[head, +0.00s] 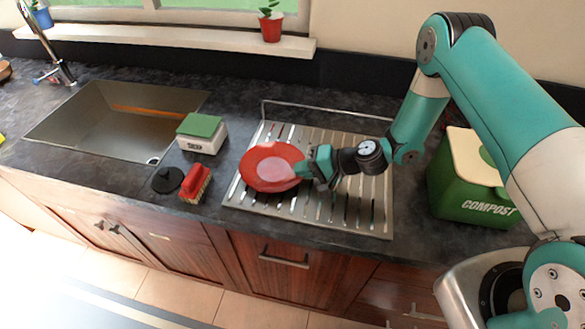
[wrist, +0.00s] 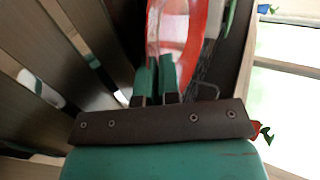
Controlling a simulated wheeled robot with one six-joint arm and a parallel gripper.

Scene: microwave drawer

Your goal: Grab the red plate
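The red plate (head: 262,165) has a paler pink middle and is over the left part of the metal drying rack. I cannot tell whether it touches the rack. My gripper (head: 305,170) is at the plate's right edge, reaching in from the right. In the wrist view the two teal fingers (wrist: 156,80) are close together, with the red plate's rim (wrist: 180,30) running down between their tips. The fingers look shut on this rim. They hide the gripped part of the plate.
The slatted drying rack (head: 345,205) has a raised wire rail behind. A green compost bin (head: 465,180) stands to the right.

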